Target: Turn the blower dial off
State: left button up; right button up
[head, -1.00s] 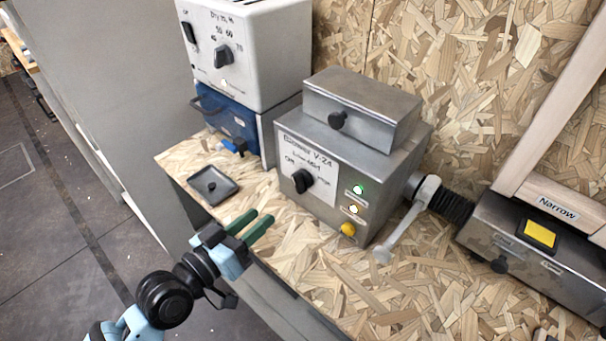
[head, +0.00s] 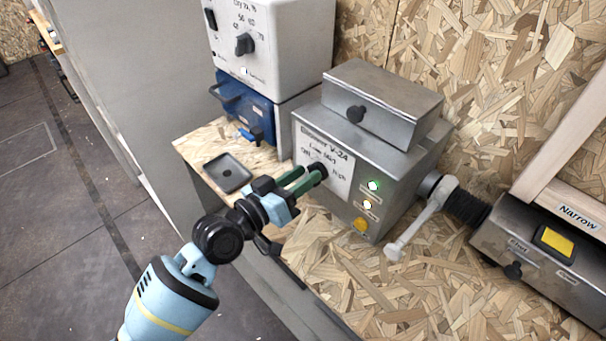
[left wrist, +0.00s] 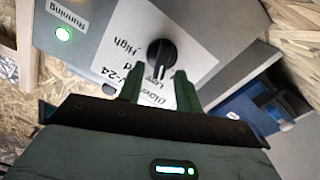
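The grey metal blower box (head: 335,205) stands on the bench with a white label reading "Blower V-24". Its black dial (head: 319,170) is on the front face, partly hidden by my fingertips in the head view. In the left wrist view the dial (left wrist: 162,52) shows whole, just beyond the fingertips and roughly between them, with "High" and "Low" printed near it. My left gripper (head: 305,178) is open, its green fingers apart and pointed at the dial; it also shows in the left wrist view (left wrist: 160,84). I cannot tell whether the fingers touch the dial. My right gripper is out of view.
A white dryer (head: 285,50) stands on a blue unit (head: 240,105). A black tray (head: 227,173) lies left. A grey lever (head: 420,220) juts out right.

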pick_arm(q)
jog(key=shift+w+d, duration=0.25)
grip_shut()
jog(key=shift+n, duration=0.4)
jog(key=n, duration=0.5)
jog(key=n+p, duration=0.1)
jog(key=n, duration=0.2)
jog(key=shift+w+a+f, duration=0.25)
jog(key=shift+f, duration=0.1)
dwell(0.5)
